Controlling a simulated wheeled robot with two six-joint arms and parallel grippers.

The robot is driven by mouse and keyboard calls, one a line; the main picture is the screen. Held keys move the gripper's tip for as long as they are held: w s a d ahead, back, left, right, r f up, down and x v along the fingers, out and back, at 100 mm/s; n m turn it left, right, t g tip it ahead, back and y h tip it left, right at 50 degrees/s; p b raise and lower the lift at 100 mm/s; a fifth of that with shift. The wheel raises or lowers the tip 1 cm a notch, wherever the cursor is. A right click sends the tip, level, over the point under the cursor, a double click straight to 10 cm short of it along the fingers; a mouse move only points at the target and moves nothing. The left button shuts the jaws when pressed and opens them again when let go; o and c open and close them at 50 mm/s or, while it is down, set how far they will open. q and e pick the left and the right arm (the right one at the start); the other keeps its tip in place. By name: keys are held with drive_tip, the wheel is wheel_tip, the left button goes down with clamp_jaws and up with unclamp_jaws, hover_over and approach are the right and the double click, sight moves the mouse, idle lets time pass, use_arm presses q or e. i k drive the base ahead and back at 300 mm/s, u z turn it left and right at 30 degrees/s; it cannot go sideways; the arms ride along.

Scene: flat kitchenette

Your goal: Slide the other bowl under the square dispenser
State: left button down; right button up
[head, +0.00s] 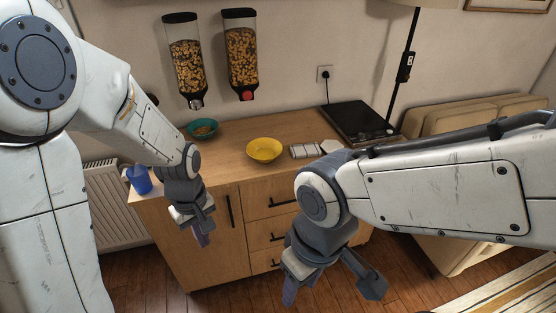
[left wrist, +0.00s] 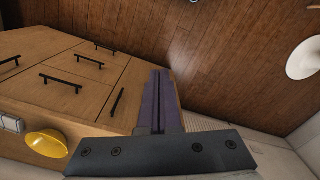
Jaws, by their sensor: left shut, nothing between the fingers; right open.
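A yellow bowl (head: 264,150) stands on the wooden counter, right of and nearer than a teal bowl (head: 203,129). It also shows in the left wrist view (left wrist: 46,143); it looks empty. The teal bowl holds some food and sits below the left wall dispenser (head: 187,65). The right wall dispenser (head: 241,60) has a red knob; both are filled with cereal. I cannot tell which counts as square. My left gripper (head: 203,241) is shut and empty, in front of the cabinet below the counter top. My right gripper (head: 331,287) is open and empty, low in front of the drawers.
A black hotplate (head: 357,122) and small pale packages (head: 305,151) lie right of the yellow bowl. A blue cup (head: 139,179) is at the counter's left end. The counter between the two bowls is clear.

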sight(263, 151)
drive_tip(key=z, duration=0.1)
drive_tip(key=k, duration=0.3)
drive_tip(key=u, duration=0.45)
drive_tip(key=i, duration=0.75)
drive_tip(key=z, duration=0.5)
drive_tip(key=i, duration=0.7)
drive_tip(key=z, duration=0.5)
